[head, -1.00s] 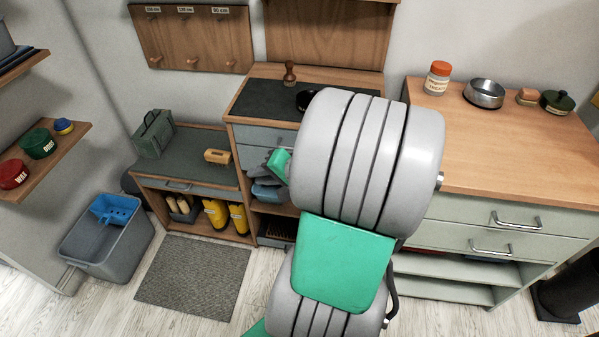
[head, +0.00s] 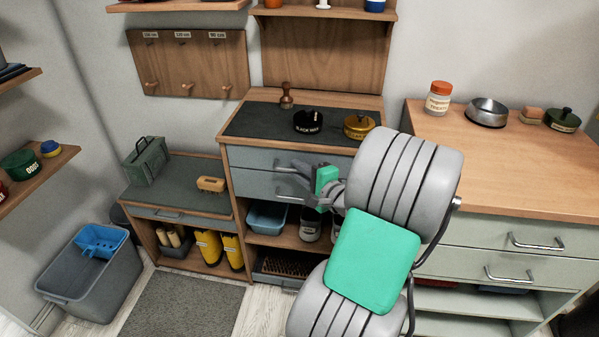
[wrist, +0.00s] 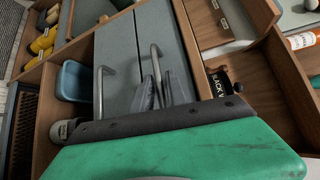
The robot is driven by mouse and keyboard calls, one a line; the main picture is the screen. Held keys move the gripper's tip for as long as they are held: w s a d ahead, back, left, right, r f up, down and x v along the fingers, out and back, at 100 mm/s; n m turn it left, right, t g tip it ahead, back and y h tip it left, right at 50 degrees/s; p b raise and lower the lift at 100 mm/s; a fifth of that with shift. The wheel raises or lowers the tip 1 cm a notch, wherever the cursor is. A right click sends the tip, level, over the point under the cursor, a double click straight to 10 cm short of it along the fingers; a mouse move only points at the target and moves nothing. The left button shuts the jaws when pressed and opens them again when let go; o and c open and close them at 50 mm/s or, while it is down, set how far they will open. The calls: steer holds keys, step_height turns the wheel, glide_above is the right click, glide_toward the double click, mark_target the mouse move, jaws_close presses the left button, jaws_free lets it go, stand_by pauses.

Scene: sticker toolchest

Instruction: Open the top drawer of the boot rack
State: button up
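The middle cabinet (head: 226,180) has two grey-blue drawers, one above the other, over open shelves. Its top drawer (head: 247,158) and lower drawer (head: 250,184) both look shut. My gripper (head: 297,171) is at the front of the top drawer, by its handle. In the wrist view the picture is turned sideways. The top drawer's bar handle (wrist: 154,58) runs down to my fingers (wrist: 158,92), which stand apart with the bar seeming to lie between them. Contact cannot be told. The lower handle (wrist: 101,88) is clear of my fingers. My arm hides the cabinet's right part.
A low bench (head: 180,216) with yellow boots (head: 208,247) stands left. A black tin (head: 308,122) and a gold tin (head: 358,125) sit on the cabinet top. A green-fronted counter (head: 480,240) stands right. A grey bin (head: 90,275) and a mat are on the floor.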

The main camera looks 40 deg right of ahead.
steer(key=shift+c, duration=0.6)
jaws_close()
stand_by(0.8)
